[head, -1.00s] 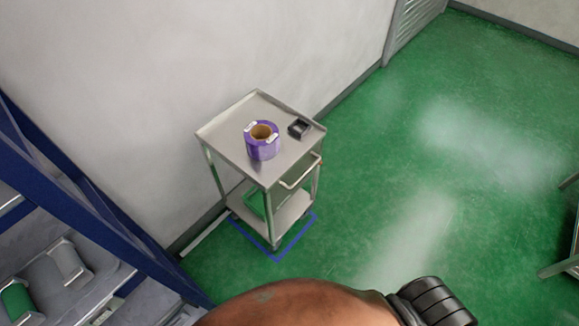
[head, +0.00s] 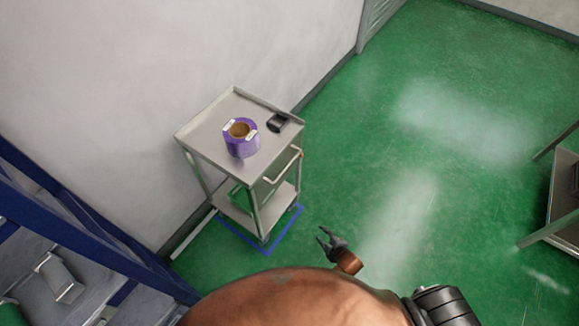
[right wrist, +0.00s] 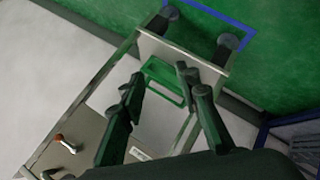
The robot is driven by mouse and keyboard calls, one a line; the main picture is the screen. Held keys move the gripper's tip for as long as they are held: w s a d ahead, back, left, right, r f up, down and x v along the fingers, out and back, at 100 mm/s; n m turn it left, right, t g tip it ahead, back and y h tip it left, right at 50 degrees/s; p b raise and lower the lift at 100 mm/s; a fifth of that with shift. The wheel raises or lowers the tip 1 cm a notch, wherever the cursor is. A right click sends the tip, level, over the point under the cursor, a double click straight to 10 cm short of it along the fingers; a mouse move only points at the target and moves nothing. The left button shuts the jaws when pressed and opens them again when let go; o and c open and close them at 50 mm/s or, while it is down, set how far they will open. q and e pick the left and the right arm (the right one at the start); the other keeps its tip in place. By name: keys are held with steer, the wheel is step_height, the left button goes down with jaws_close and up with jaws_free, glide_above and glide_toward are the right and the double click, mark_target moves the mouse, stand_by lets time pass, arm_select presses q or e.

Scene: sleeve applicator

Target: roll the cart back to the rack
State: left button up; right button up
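The grey two-shelf cart (head: 205,140) stands against the white wall, over a blue outline on the floor. Its bar handle (head: 283,167) is on the side facing right. A purple roll (head: 241,146) with a brown core and a small black holder (head: 278,122) sit on its top shelf. My right gripper (head: 323,238) is open and empty, in front and to the right of the cart, apart from the handle in the head view. In the right wrist view its spread fingers (right wrist: 160,80) appear before the cart (right wrist: 155,45). The left gripper is not in view.
A blue-framed rack (head: 75,225) with rolls on its shelves stands at the lower left. Blue floor tape (head: 282,230) borders the cart's foot. Open green floor (head: 400,170) lies to the right. Grey-framed furniture (head: 562,200) stands at the right edge.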

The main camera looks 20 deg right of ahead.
steer(key=w+a+r+n+t+y, duration=0.1)
steer(key=w+a+r+n+t, duration=0.1)
steer(key=w+r, duration=0.45)
steer(key=w+a+r+n+t, duration=0.1)
steer(key=w+a+r+n, duration=0.2)
steer(key=r, duration=0.6)
steer(key=n+t+y, duration=0.2)
steer(key=n+t, duration=0.1)
glide_toward(288, 166)
steer(key=w, duration=0.3)
steer(key=x, duration=0.4)
steer(key=f+x, duration=0.1)
steer(key=x, duration=0.1)
steer(key=shift+w+a+f, duration=0.15)
steer(key=shift+a+f, duration=0.05)
steer(key=shift+a, duration=0.25)
steer(key=shift+w+a, duration=0.1)
steer(key=shift+w, duration=0.25)
jaws_close()
